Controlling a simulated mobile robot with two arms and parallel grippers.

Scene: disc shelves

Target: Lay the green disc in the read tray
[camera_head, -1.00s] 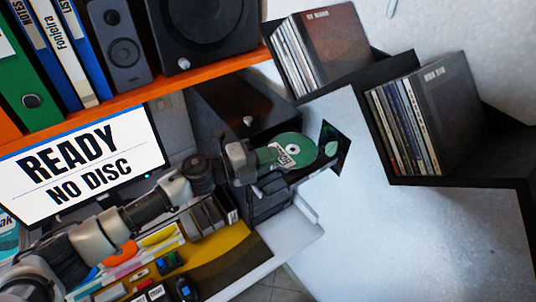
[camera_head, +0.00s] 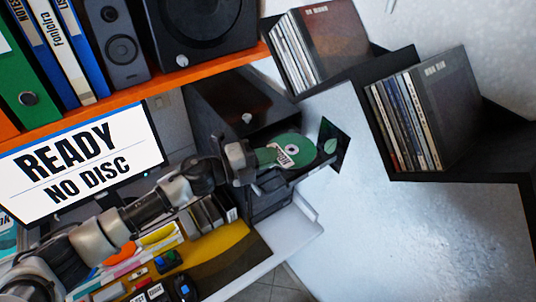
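The green disc (camera_head: 293,150) has a pale centre with a hole and a white label patch. The gap between the fingers is too small to make out. My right gripper is not in the picture.
A monitor (camera_head: 80,160) reading "READY NO DISC" stands at left. Zigzag wall shelves with disc cases (camera_head: 425,115) are at right. An orange shelf (camera_head: 140,100) with speakers and binders runs above. Small items crowd the desk below.

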